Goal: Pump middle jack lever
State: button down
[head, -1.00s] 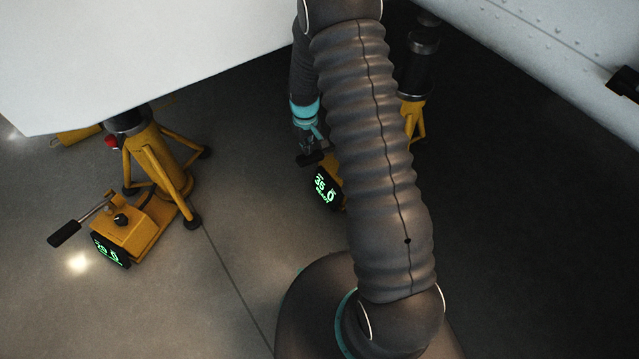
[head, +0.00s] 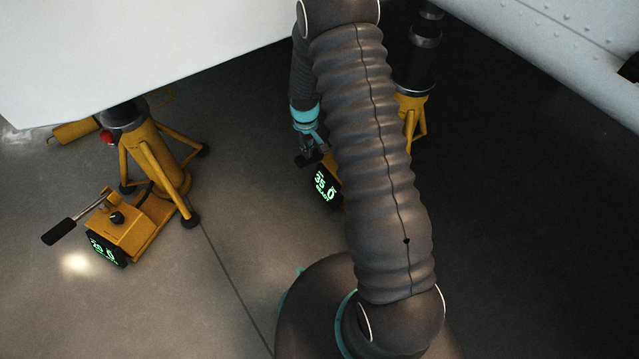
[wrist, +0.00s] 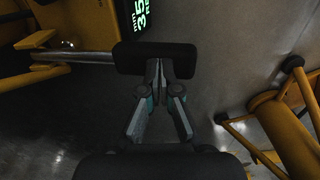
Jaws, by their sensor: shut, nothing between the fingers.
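The middle jack (head: 411,105) is yellow with a dark column, and my arm hides much of it in the head view. Its pump display (head: 326,187) glows green and appears to read 35.0. Its lever is a metal rod (wrist: 75,57) ending in a black grip (wrist: 155,57) in the wrist view. My gripper (wrist: 157,72) has its fingertips together at the middle of the grip's near edge, apparently touching or very close. The fingers are not around the grip. In the head view my gripper (head: 306,150) is just above the dark grip (head: 307,160).
Another yellow jack (head: 150,165) stands at left with its own lever (head: 60,231) and green display (head: 107,249). A white body (head: 150,50) overhangs the upper left, and a riveted grey surface (head: 560,50) the upper right. Floor (head: 235,210) between the jacks is clear.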

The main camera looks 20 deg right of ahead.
notch_tip(320, 180, down, 2)
jog(key=shift+f+b, duration=0.1)
jog(key=shift+b, duration=0.45)
jog(key=shift+r+p, duration=1.6)
jog(key=shift+r, duration=1.2)
notch_tip(320, 180, up, 5)
jog(key=p, duration=0.2)
jog(key=shift+p, duration=0.4)
jog(key=s+r+m+t, duration=0.3)
jog(key=s+r+t, duration=0.2)
jog(key=s+r, duration=2.5)
notch_tip(320, 180, up, 5)
jog(key=shift+s+f+m+t, duration=0.2)
jog(key=shift+s+m+t, duration=0.05)
jog(key=shift+m+t, duration=0.05)
